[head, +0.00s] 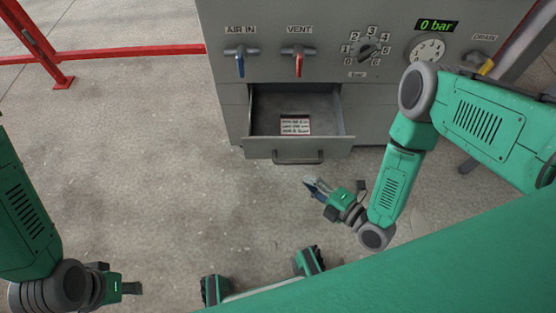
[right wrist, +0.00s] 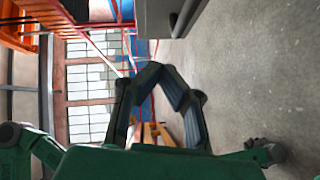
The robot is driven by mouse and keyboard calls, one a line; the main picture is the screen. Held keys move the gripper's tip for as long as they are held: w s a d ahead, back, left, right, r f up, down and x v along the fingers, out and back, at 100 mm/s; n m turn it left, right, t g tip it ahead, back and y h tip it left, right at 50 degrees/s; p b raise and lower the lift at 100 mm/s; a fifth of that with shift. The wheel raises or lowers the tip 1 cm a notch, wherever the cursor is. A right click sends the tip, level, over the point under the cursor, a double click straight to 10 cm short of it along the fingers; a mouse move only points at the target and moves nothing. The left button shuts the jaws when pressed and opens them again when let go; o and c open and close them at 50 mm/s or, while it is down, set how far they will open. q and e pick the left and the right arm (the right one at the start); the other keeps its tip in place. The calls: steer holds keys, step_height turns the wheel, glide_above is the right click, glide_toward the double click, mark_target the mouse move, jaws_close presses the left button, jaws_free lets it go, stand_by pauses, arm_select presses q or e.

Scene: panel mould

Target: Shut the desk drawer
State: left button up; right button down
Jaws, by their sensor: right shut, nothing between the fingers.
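The grey desk drawer (head: 297,148) is pulled open below the control panel in the head view. A card with dark writing (head: 296,125) lies inside it, and a dark bar handle (head: 298,157) is on its front. My right gripper (head: 308,181) is in front of the drawer, just below the handle in the picture and apart from it. In the right wrist view its fingertips (right wrist: 154,68) meet with nothing between them. A grey edge with a dark bar (right wrist: 183,18) shows at the top there. My left gripper (head: 138,288) is low at the left, far from the drawer; its fingers are too small to read.
The grey panel carries a blue AIR IN lever (head: 240,62), a red VENT lever (head: 298,63), a knob (head: 367,50), a round gauge (head: 428,50) and a yellow DRAIN handle (head: 486,66). A red rail (head: 130,51) stands at the left. The concrete floor (head: 160,170) is clear.

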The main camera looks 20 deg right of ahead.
steer(key=d+n+t, duration=0.1)
steer(key=n, duration=0.1)
steer(key=b, duration=0.4)
glide_toward(278, 143)
steer(key=shift+t+y, duration=0.3)
steer(key=a, duration=0.1)
steer(key=w+a, duration=0.1)
steer(key=w+a+f, duration=0.1)
steer(key=a, duration=0.1)
steer(key=shift+a, duration=0.1)
steer(key=w, duration=0.1)
steer(key=w+b, duration=0.1)
steer(key=w, duration=0.1)
steer(key=shift+w+d, duration=0.15)
steer(key=shift+d, duration=0.25)
steer(key=shift+w+d+r, duration=0.1)
steer(key=shift+w+r, duration=0.05)
steer(key=shift+w, duration=0.25)
